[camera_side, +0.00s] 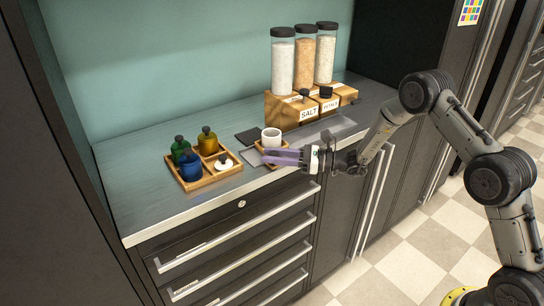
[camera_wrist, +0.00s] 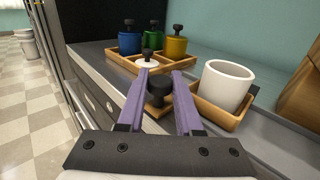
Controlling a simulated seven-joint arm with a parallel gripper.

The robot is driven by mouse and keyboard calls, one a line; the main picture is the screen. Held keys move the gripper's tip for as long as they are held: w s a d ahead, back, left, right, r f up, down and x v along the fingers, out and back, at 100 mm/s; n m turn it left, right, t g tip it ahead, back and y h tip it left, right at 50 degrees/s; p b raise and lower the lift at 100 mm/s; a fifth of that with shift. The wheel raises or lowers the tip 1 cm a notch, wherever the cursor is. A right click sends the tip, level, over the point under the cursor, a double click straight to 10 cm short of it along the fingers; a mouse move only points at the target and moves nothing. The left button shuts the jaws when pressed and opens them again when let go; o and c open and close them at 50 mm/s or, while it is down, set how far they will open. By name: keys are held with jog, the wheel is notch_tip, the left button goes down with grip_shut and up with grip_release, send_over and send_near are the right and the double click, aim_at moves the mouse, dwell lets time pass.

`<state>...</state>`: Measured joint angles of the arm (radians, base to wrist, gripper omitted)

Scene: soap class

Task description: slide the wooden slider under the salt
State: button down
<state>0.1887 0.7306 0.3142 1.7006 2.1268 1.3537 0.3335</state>
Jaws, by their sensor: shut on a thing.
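The wooden slider (camera_side: 259,146) lies on the counter near its front edge, with a white cup (camera_side: 271,137) standing in it. In the wrist view the slider (camera_wrist: 218,116) carries the cup (camera_wrist: 226,84) and has a black knob (camera_wrist: 160,89) at its near left end. My gripper (camera_side: 268,157) has purple fingers, which are on either side of the knob in the wrist view (camera_wrist: 163,82) and shut on it. The salt label (camera_side: 309,113) is on the left part of a wooden dispenser stand (camera_side: 283,112), below a tall jar of white grains (camera_side: 282,64). The slider is left of and in front of the stand.
A divided wooden tray (camera_side: 208,181) with blue, green and amber bottles and a white black-knobbed piece stands to the left. A dark flat square (camera_side: 249,136) lies behind the slider. Drawer handles line the counter's front.

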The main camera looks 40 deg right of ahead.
jog(key=d, duration=1.1)
jog(key=shift+d, duration=0.3)
jog(key=c, duration=0.6)
grip_release()
jog(key=v, duration=1.3)
jog(key=shift+s+d, duration=0.25)
jog(key=shift+s, duration=0.05)
